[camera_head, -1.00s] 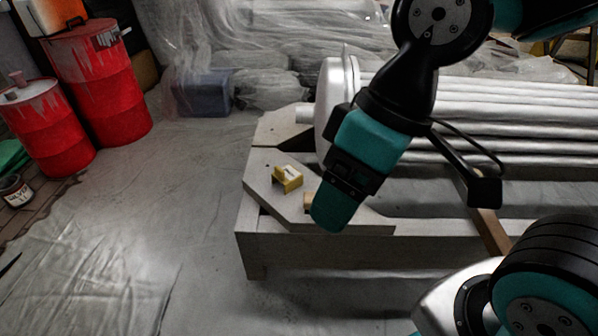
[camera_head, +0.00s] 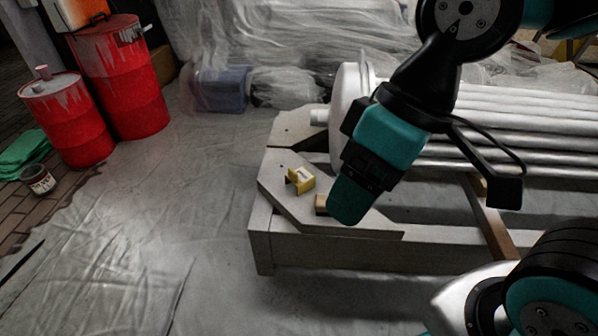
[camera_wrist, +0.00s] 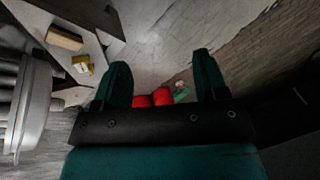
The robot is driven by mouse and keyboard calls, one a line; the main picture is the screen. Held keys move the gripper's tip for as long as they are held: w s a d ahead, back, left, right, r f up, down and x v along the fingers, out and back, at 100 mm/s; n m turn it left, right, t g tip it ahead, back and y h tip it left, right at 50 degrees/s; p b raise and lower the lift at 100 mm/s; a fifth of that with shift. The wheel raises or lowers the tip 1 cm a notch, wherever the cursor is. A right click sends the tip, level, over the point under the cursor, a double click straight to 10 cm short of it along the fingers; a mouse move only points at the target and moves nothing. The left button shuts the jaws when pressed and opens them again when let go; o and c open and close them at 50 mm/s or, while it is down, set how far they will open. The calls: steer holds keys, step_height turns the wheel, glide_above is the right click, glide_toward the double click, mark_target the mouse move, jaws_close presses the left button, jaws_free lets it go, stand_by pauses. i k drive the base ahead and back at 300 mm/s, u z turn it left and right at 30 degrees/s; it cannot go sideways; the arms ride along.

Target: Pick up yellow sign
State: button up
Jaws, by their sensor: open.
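The yellow sign (camera_head: 300,180) is a small folded yellow piece with a pale patch. It stands on the pale board at the left end of the wooden frame. In the wrist view the yellow sign (camera_wrist: 82,64) lies to the left of my gripper, outside the fingers. My gripper (camera_head: 347,203) hangs to the right of the sign in the head view, apart from it. In the wrist view my gripper (camera_wrist: 160,78) shows two teal fingers spread wide with nothing between them.
A wooden block (camera_wrist: 65,38) lies near the sign; it is partly behind my gripper in the head view (camera_head: 321,204). The wooden frame (camera_head: 262,245) bears long silver pipes (camera_head: 540,125). Red barrels (camera_head: 125,80) stand far left. The sheeted floor (camera_head: 130,230) at left is mostly clear.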

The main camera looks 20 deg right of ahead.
mark_target(303, 179)
steer(key=u, duration=2.25)
steer(key=i, duration=0.25)
steer(key=z, duration=2.35)
steer(key=i, duration=0.5)
steer(key=z, duration=0.05)
